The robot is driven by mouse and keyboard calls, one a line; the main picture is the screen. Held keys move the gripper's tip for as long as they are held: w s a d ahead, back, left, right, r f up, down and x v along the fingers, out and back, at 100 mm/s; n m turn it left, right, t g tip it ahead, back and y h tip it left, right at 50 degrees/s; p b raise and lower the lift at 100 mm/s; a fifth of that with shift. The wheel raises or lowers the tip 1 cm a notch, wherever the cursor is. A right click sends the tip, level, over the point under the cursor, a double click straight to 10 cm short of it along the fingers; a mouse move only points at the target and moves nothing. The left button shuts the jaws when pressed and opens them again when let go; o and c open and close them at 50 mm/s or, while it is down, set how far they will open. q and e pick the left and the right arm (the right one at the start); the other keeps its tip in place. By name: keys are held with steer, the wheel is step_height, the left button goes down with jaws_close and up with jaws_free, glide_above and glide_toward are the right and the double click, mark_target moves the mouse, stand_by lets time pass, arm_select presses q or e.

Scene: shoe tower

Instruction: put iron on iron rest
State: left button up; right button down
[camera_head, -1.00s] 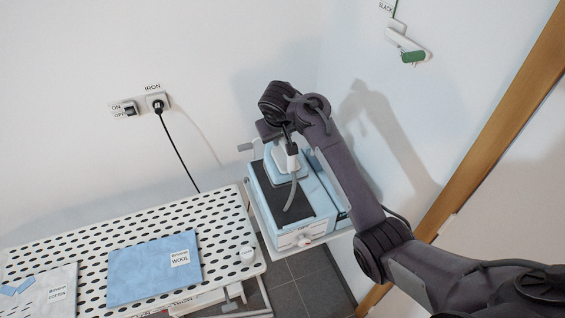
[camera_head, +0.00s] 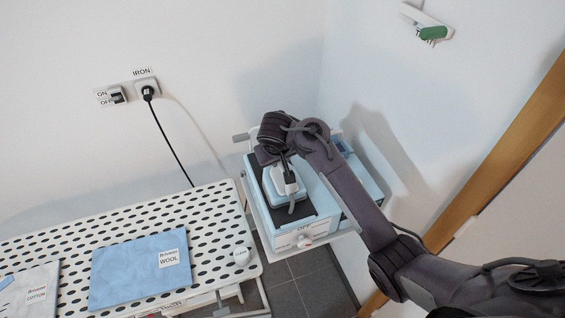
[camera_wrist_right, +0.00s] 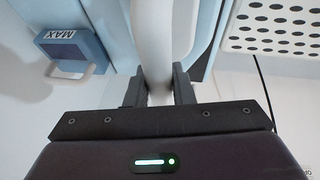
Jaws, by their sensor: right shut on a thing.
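The light-blue and white iron (camera_head: 285,183) is over the dark top pad of the iron rest (camera_head: 262,214) on the blue steam station. I cannot tell whether its sole touches the pad. My right gripper (camera_head: 284,160) is shut on the iron's handle, partly hidden by my arm in the head view. The right wrist view shows the pale handle (camera_wrist_right: 157,40) between the fingers of the gripper (camera_wrist_right: 158,92). My left gripper is in neither view.
The perforated ironing board (camera_head: 215,212) is left of the station, with a blue WOOL cloth (camera_head: 125,272) and a pale COTTON cloth (camera_head: 35,290). A plugged-in black cord (camera_head: 172,145) runs down the wall. A wall stands close on the right.

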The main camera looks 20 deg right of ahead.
steer(key=shift+w+d, duration=0.15)
steer(key=shift+s+a, duration=0.25)
steer(key=c, duration=1.3)
jaws_free()
steer(key=shift+d+f, duration=0.1)
steer(key=shift+f, duration=0.05)
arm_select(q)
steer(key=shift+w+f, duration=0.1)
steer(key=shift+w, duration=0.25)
arm_select(e)
steer(key=shift+o, duration=0.2)
